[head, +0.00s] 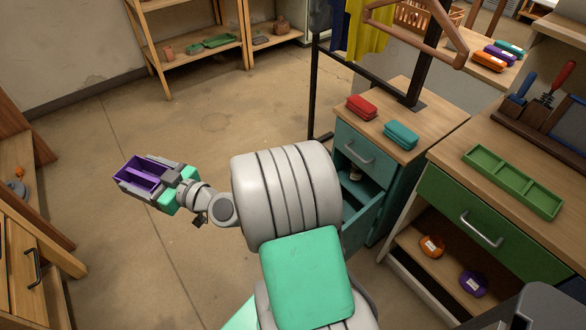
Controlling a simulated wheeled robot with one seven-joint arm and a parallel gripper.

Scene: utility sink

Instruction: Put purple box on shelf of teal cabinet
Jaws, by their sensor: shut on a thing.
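The purple box (146,174) is an open-topped container held between the jaws of my gripper (142,180), at the left of the head view. My gripper is shut on it and holds it out over bare floor, well left of the teal cabinet (348,140). The cabinet has a wooden top and a closed upper drawer with a grey handle. Below that drawer is an open space with a small pale object (355,175) inside and a teal panel at its front. My arm hides the cabinet's lower left part.
Red (362,106) and teal (401,134) cases lie on the cabinet top. A black-legged rack (314,95) stands beside it. A green-drawer workbench (440,195) is at right, with a green tray (512,182). Wooden furniture (25,250) is at left. The middle floor is clear.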

